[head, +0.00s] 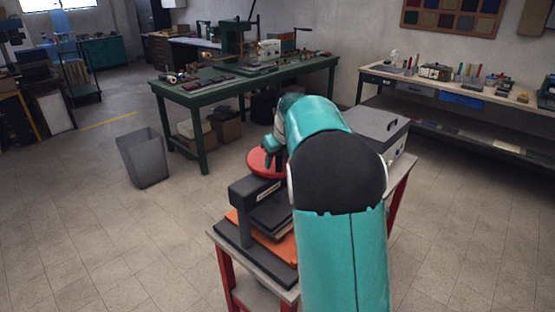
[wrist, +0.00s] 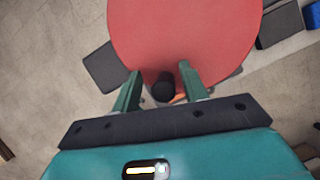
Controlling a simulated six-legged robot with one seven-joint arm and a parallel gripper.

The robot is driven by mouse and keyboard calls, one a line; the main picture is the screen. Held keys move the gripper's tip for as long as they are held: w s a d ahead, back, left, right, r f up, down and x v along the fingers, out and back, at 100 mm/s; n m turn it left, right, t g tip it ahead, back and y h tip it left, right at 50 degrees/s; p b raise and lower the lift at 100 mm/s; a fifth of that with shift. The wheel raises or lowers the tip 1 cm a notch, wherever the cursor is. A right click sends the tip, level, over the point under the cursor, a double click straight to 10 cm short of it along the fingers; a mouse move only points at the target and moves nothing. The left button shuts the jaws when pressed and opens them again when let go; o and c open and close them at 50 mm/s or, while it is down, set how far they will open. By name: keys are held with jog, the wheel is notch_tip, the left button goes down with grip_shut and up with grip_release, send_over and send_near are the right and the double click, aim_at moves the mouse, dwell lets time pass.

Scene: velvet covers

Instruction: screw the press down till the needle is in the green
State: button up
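The press (head: 243,195) is a dark frame on a small red-legged stand, with a round red wheel (head: 258,167) on top. Dark plates and an orange layer (head: 283,248) lie beneath its head. The wheel fills the upper middle of the wrist view (wrist: 185,35). A short dark knob (wrist: 163,88) shows at the wheel's near edge. My gripper (wrist: 160,74) is open, with one finger on each side of the knob and visible gaps between. In the head view my gripper (head: 270,150) is at the wheel, partly hidden by my arm. No gauge needle or green band can be made out.
A grey case (head: 372,124) stands on the same stand (head: 402,178), behind my arm. A green workbench (head: 205,98) with tools is behind, and a grey bin (head: 143,158) stands on the floor left. A long bench (head: 440,85) lines the right wall.

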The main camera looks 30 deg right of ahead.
jog(key=shift+w+d+f, duration=0.1)
jog(key=shift+w, duration=0.1)
jog(key=v, duration=1.3)
jog(key=shift+s+r, duration=0.15)
jog(key=shift+r, duration=0.2)
jog(key=shift+c, duration=0.4)
